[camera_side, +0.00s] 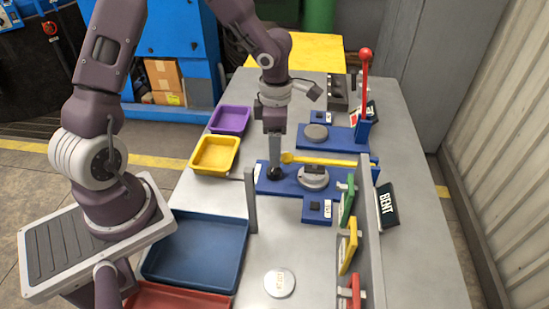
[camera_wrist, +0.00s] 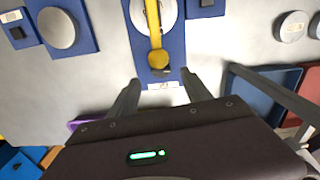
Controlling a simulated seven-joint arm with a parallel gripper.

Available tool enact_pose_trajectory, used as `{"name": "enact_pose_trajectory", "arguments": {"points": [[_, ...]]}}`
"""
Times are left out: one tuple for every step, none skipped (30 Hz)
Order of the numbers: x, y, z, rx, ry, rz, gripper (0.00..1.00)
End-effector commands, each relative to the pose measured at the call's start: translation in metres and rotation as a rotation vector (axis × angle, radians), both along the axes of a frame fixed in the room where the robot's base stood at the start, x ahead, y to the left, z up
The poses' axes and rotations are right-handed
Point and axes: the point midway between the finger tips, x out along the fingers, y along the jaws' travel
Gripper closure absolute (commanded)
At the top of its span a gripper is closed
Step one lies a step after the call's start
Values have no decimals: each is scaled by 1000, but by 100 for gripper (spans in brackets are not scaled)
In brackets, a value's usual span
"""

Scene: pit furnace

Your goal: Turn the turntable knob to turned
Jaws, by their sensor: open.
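The turntable is a grey disc (camera_side: 313,182) with a dark block on top, on a blue plate (camera_side: 278,187) in the side view. In the wrist view the disc (camera_wrist: 140,14) lies at the top, partly under a yellow bar (camera_wrist: 154,30). The bar's round yellow end points toward my gripper, with a dark part beside it. A black round knob (camera_side: 274,174) stands at the plate's left end in the side view. My gripper (camera_side: 276,160) points down just above or beside it; I cannot tell if they touch. In the wrist view my gripper (camera_wrist: 160,90) has its fingers apart and empty.
Purple (camera_side: 230,120) and yellow (camera_side: 215,154) trays stand left of the plate. A grey post (camera_side: 251,200) rises nearby. A blue tray (camera_side: 200,250) lies in front. Coloured levers and a red-knobbed handle (camera_side: 365,75) stand to the right.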

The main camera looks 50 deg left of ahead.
Motion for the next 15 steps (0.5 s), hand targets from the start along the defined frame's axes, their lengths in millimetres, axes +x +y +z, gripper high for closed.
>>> {"name": "enact_pose_trajectory", "arguments": {"points": [[-1,0,-6,1,4,16,43],[-1,0,-11,1,4,17,43],[-1,0,-19,1,7,16,43],[-2,-1,-25,0,6,13,43],[-1,-1,-32,1,6,14,43],[-1,-1,-40,1,6,13,43],[-2,-1,-45,1,7,13,43],[-1,-1,-50,1,6,13,43],[-1,-1,-56,1,4,13,43],[-1,0,-60,1,3,13,43],[-1,0,-63,1,3,13,43],[-1,0,-66,1,3,13,43],[-1,0,-67,0,4,14,43],[-1,0,-68,0,3,13,43],[-1,0,-69,-1,2,13,43]]}}
